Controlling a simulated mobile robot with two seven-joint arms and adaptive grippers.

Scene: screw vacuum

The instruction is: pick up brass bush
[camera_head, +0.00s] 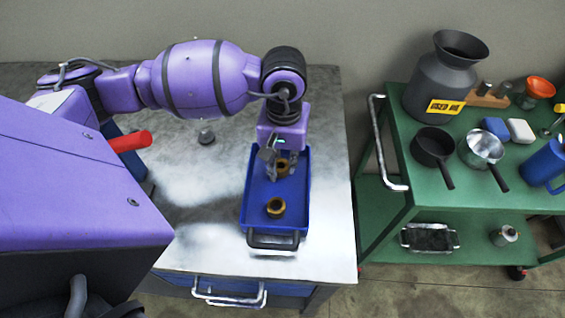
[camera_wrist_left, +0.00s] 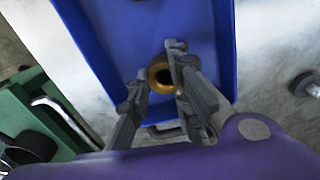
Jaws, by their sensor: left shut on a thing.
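One brass bush (camera_head: 282,165) is between the fingers of my left gripper (camera_head: 280,160), over the far half of the blue tray (camera_head: 247,205). The left wrist view shows a brass bush (camera_wrist_left: 153,72) with a dark hole between the two fingertips (camera_wrist_left: 157,75). My left gripper points down and is shut on this bush. I cannot tell whether the bush touches the tray floor. A second brass bush (camera_head: 276,208) lies in the near half of the tray. My right gripper is not in view.
The tray stands on a grey worktable (camera_head: 330,220). A small grey part (camera_head: 206,136) sits left of it. A green cart (camera_head: 400,185) at the right holds a dark jug (camera_head: 440,85), pans (camera_head: 434,147) and a blue mug (camera_head: 545,163).

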